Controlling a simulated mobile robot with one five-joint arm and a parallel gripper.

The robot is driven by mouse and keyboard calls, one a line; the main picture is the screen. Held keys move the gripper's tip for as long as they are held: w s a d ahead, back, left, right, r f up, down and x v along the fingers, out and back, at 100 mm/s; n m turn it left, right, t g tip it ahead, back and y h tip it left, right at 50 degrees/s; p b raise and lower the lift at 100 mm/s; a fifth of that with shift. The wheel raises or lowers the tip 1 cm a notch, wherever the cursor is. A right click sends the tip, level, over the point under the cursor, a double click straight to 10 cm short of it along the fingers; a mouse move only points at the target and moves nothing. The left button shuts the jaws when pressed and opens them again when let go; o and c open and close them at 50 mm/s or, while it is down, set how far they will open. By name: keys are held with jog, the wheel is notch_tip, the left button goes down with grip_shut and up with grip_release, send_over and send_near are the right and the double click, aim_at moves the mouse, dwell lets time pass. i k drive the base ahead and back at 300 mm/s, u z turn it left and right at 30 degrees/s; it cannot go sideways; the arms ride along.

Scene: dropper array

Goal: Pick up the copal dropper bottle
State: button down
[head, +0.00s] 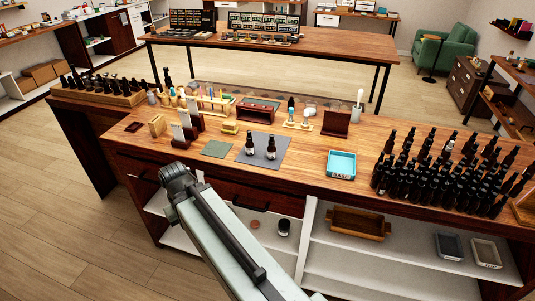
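Two dark dropper bottles, a left one (250,145) and a right one (271,147), stand upright on a grey mat (262,161) near the middle of the counter. A dense array of dark dropper bottles (440,175) fills the counter's right end. More dark bottles stand in a wooden rack (105,92) at the far left. Labels are too small to read, so I cannot tell which bottle is copal. My pale arm reaches up from the bottom edge, ending in a dark joint in front of the counter. No gripper fingers show.
A blue tray (341,164) sits between the mat and the bottle array. A green mat (216,149), small wooden stands and a white mortar (355,118) are also on the counter (300,178). Open shelves below hold a wooden tray (357,224). A second table (345,45) stands behind.

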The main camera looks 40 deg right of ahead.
aim_at(249, 145)
jog(key=z, duration=0.85)
